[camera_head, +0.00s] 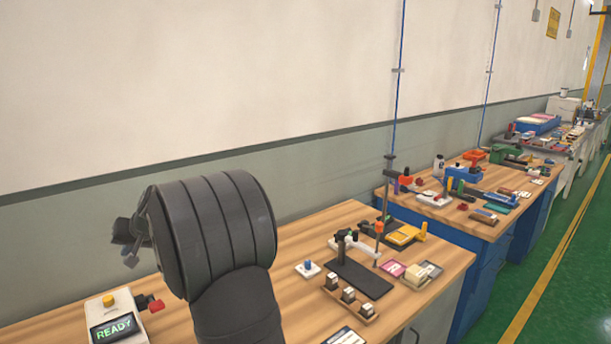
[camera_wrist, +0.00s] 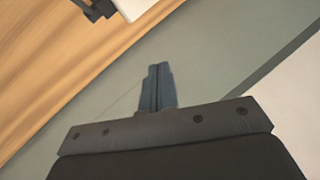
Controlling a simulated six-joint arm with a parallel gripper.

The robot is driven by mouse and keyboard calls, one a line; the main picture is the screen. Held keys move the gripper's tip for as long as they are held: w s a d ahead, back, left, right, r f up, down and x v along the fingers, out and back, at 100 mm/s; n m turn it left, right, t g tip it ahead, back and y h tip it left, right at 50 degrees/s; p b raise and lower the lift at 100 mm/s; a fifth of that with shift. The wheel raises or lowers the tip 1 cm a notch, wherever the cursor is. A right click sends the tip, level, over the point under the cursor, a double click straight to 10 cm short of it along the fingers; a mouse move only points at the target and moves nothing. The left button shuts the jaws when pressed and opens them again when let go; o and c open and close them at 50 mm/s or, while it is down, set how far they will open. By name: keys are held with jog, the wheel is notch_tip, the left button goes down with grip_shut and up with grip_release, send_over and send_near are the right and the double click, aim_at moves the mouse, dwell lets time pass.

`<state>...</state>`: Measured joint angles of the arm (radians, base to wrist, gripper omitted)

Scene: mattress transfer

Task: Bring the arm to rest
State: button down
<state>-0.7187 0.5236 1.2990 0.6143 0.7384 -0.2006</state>
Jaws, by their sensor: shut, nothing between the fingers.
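My gripper (camera_wrist: 158,70) shows in the wrist view with its two dark fingers together and nothing between them. Behind the fingers are the grey-green lower wall and the edge of a wooden bench. In the head view my dark arm is raised over the left part of the near wooden bench (camera_head: 300,318). Part of the gripper end (camera_head: 128,240) shows at the arm's left side, mostly hidden by the thick ribbed link. It is in the air, close to the wall.
A box reading READY (camera_head: 112,327) stands at the front left, near the arm. A black stand (camera_head: 362,278), a wooden block with several small weights (camera_head: 350,297) and a blue-topped button (camera_head: 308,268) are to the right. A second bench (camera_head: 505,218) stands further back.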

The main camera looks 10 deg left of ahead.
jog(key=w+d+r+m+t+h, duration=0.1)
jog(key=w+d+h, duration=0.15)
jog(key=d, duration=1.35)
jog(key=w+d+r+m+t+h, duration=0.1)
jog(key=w+d+r+t, duration=0.15)
jog(key=d, duration=1.45)
jog(key=s+d+f+m+h, duration=0.1)
jog(key=s+d+m+h, duration=0.15)
jog(key=d, duration=1.05)
jog(key=s+d+f+m+h, duration=0.2)
jog(key=s+d, duration=1.3)
jog(key=d, duration=0.2)
jog(key=s+a+f+m+h, duration=0.1)
jog(key=s+f, duration=0.2)
jog(key=s, duration=0.3)
jog(key=s+a+f+m+h, duration=0.1)
jog(key=s+a+f+m, duration=0.1)
jog(key=s, duration=0.5)
jog(key=shift+f+g, duration=0.45)
jog(key=shift+f, duration=0.3)
